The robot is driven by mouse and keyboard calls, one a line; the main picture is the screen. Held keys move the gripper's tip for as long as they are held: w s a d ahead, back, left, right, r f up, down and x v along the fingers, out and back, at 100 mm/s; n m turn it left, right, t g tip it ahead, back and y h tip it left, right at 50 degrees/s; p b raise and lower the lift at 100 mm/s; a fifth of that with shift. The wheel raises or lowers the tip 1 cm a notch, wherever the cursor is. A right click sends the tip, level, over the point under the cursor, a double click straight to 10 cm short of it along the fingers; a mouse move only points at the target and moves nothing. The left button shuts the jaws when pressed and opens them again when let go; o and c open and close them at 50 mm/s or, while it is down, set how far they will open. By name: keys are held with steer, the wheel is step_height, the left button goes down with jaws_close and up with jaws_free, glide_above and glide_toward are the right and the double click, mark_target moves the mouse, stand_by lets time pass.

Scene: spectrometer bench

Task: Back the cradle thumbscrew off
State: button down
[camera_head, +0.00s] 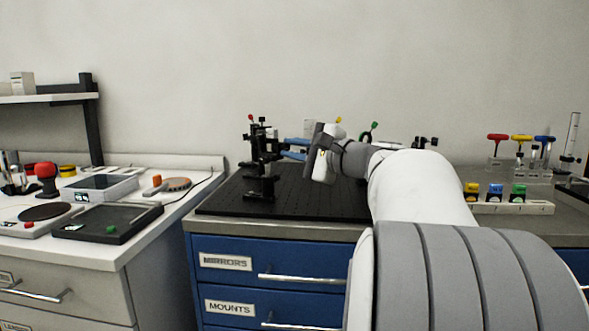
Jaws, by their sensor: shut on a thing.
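A black cradle mount (262,155) stands upright on the black breadboard (225,203), left of my arm. It has small knobs on top, one of them red. My gripper (283,149) reaches in from the right with its blue fingers level, their tips at the right side of the mount's upper half. The fingers are shut on a small part there, at the cradle thumbscrew. The thumbscrew itself is hidden between the fingertips and too small to make out.
Other small mounts stand behind my arm, one with a green knob (374,126). A rack of red, yellow and blue T-handled drivers (521,138) stands at the right. Blue drawers (240,263) are below. The left bench (140,233) holds trays and tools. The breadboard's front left is clear.

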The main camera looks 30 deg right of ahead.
steer(key=shift+f+n+b, duration=0.15)
steer(key=shift+n+b, duration=5.65)
steer(key=shift+n, duration=2)
steer(key=c, duration=1.4)
jaws_free()
steer(key=p+v, duration=0.1)
steer(key=v, duration=0.6)
steer(key=shift+s+d+p, duration=0.2)
steer(key=shift+s+p, duration=0.15)
steer(key=shift+s, duration=0.05)
